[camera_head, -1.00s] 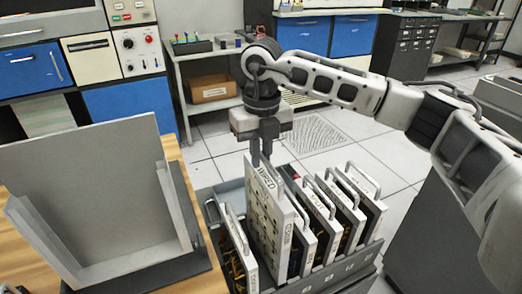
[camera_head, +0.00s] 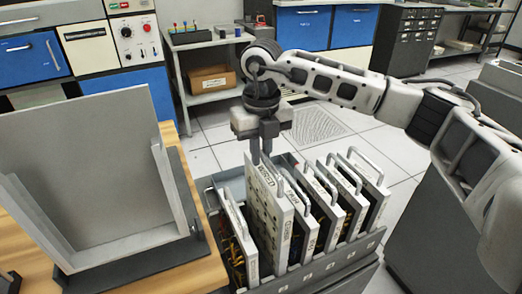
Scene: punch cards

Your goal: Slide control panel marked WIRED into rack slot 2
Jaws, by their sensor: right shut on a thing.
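The WIRED panel (camera_head: 266,205) is a pale grey card with a top handle and a lettered top edge. It stands upright in the dark rack (camera_head: 330,268), in the second position from the left, its top a little higher than its neighbours. My right gripper (camera_head: 261,158) points down from above and is shut on the panel's top handle. The fingers hide part of the handle, and the panel's lower end is hidden by the rack. My left gripper is not in view.
Another panel (camera_head: 252,250) stands close on the left in the rack, and several panels with handles, such as one (camera_head: 328,222), stand on the right. A large grey upright stand (camera_head: 85,150) is on the wooden table (camera_head: 200,277) at the left.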

